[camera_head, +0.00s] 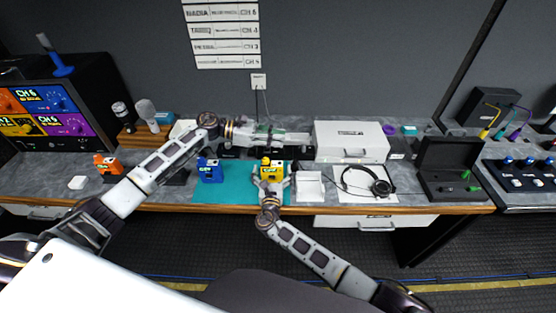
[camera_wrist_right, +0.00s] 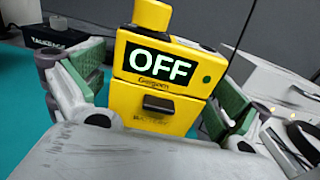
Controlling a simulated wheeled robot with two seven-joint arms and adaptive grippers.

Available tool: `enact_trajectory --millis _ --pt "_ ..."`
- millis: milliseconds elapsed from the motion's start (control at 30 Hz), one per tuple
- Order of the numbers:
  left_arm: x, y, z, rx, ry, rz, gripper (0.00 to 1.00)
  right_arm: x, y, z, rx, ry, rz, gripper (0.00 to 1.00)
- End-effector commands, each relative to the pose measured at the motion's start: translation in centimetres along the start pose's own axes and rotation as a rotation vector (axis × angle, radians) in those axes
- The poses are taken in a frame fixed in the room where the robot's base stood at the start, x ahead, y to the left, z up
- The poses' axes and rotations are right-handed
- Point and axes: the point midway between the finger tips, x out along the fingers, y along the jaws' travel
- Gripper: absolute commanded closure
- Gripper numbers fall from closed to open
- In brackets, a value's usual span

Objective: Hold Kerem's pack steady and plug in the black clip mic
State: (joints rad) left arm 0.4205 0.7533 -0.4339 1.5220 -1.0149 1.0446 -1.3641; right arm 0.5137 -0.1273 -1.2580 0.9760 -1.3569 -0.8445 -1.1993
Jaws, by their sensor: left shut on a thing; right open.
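A yellow pack (camera_head: 271,172) stands on the teal mat (camera_head: 238,194). In the right wrist view the yellow pack (camera_wrist_right: 158,105) shows OFF on its display, with a yellow knob-like part on top. My right gripper (camera_head: 271,187) is open, its green-padded fingers (camera_wrist_right: 150,100) on either side of the pack. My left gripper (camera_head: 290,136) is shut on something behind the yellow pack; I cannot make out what. A blue pack (camera_head: 210,171) stands on the mat, and an orange pack (camera_head: 108,166) stands further left. I cannot identify a black clip mic or read Kerem's name.
A white case (camera_head: 351,141) stands behind the headset (camera_head: 379,186). An open black case (camera_head: 450,169) with green items is at right. A dark device marked TALKBACK (camera_wrist_right: 62,38) is behind the pack. Monitors (camera_head: 48,112) stand at left. A channel list (camera_head: 222,34) hangs on the wall.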

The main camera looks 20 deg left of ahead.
Motion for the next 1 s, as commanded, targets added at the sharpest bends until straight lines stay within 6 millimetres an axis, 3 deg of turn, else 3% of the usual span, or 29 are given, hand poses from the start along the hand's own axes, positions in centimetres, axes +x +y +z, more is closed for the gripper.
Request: enact_trajectory --millis 300,767,1000 --pt "0.8 0.0 -3.6 -0.003 -0.001 0.000 1.00 0.0 0.0 0.0 0.000 0.000 0.000 0.00" --pt "0.9 0.0 -4.2 -0.002 0.000 0.000 1.00 0.0 0.0 0.0 0.000 0.000 0.000 0.00" --pt "1.3 -0.1 -6.4 -0.004 0.000 0.000 1.00 0.0 0.0 0.0 0.000 0.000 0.000 0.00"
